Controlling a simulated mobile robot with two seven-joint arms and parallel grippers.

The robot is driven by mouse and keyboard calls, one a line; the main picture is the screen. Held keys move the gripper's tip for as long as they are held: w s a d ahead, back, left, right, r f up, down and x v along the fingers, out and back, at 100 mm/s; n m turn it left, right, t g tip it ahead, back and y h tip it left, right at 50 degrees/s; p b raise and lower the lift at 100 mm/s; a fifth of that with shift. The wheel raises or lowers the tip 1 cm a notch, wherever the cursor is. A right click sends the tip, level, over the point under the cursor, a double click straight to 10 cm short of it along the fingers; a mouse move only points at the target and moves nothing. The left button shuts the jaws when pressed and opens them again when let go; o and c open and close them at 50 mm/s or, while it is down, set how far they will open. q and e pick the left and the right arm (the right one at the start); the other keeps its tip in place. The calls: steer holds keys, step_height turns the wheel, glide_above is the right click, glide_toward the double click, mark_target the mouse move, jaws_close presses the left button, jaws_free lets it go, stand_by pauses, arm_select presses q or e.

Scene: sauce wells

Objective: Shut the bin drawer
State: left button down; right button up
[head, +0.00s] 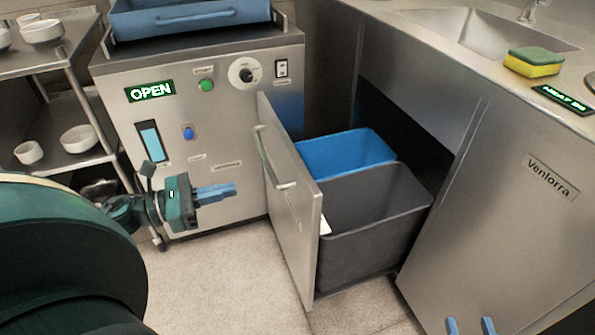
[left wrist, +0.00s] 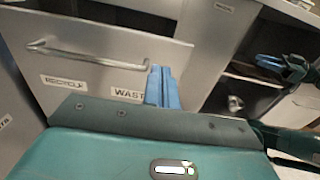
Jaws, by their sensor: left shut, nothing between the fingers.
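The bin drawer is pulled out from under the counter; its steel front panel (head: 304,239) faces left. A blue bin (head: 345,152) and a dark grey bin (head: 365,230) sit behind the panel. In the left wrist view the drawer front (left wrist: 120,60) shows a bar handle (left wrist: 85,57) and RECYCLE and WASTE labels. My left gripper (head: 234,189) is shut and empty, pointing at the panel from the left, with a gap visible in the head view. Its fingertips (left wrist: 163,72) appear beside the WASTE label. My right gripper (head: 471,326) is open at the bottom edge, fingers apart.
A steel machine (head: 200,120) with a lit OPEN sign and a blue tray (head: 190,18) on top stands behind my left gripper. A shelf rack (head: 80,158) with bowls is at left. A sink counter (head: 430,35) with a sponge (head: 533,62) is at right. Floor before the drawer is clear.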

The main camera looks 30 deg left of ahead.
mark_target(299, 172)
arm_select(q)
steer(key=x, duration=1.3)
steer(key=shift+b, duration=0.3)
arm_select(e)
steer(key=shift+a, duration=0.1)
arm_select(q)
steer(key=shift+d+r, duration=0.1)
